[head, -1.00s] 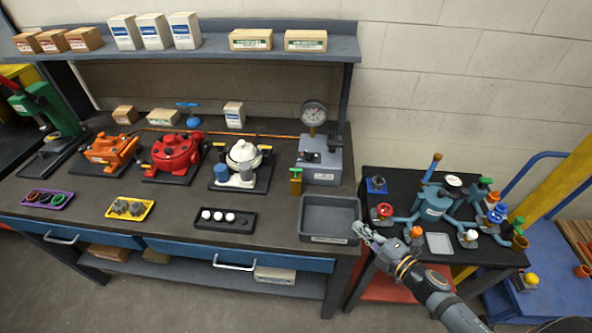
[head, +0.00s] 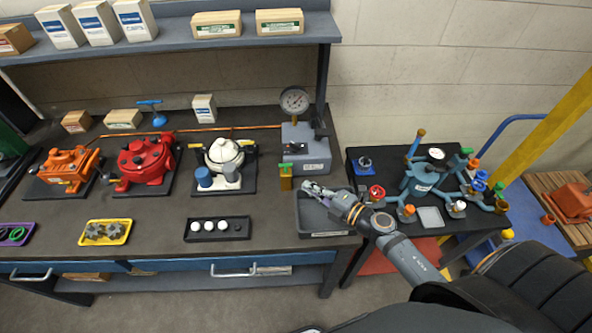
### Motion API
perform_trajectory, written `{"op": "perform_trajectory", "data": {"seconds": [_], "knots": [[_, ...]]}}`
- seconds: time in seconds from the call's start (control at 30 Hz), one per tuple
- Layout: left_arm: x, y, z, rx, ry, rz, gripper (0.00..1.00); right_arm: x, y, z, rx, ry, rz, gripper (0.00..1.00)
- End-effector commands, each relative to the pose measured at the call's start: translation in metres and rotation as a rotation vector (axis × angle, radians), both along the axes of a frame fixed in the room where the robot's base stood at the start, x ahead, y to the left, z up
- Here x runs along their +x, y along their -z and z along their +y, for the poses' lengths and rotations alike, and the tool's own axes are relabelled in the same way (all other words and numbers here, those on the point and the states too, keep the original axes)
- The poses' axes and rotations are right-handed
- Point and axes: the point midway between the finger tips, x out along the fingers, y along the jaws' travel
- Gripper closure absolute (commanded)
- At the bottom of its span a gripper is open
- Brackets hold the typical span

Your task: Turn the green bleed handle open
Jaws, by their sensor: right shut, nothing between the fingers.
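A green handle (head: 285,166) sits on top of a small brass block (head: 285,183), in front of the grey gauge unit (head: 303,150) with its round dial (head: 294,101). My right gripper (head: 306,186) is shut and empty, just right of the brass block and over the back of the grey tray. A small gap seems to show between fingertips and block. The handle's exact turn is too small to tell. My left gripper is out of view.
The grey tray (head: 327,234) lies below my right gripper. A black tray (head: 217,238) with white balls lies left of it. White (head: 222,155) and red (head: 145,160) motors stand further left. A side table at right holds a blue valve assembly (head: 420,185).

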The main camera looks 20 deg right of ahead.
Motion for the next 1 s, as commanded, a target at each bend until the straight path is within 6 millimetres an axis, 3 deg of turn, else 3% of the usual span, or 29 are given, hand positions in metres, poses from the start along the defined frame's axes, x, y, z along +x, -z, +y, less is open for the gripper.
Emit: {"op": "perform_trajectory", "data": {"seconds": [0.03,0.17,0.27,0.43,0.6,1.0], "knots": [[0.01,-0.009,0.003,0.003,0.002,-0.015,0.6,0.011,-0.005,0.006,0.007,0.004,-0.003,1.0],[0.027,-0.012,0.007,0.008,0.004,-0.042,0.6,0.035,0.003,0.02,0.004,0.002,-0.002,1.0],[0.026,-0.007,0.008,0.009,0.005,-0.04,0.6,0.052,0.009,0.027,0.002,-0.002,-0.001,1.0],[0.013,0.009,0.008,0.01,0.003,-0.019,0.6,0.074,0.016,0.018,-0.002,-0.001,-0.001,1.0],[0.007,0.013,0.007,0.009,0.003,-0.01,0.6,0.082,0.015,0.015,-0.002,-0.001,0.0,1.0],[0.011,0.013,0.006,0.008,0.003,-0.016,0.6,0.083,0.015,0.014,-0.002,-0.009,0.001,1.0]]}}
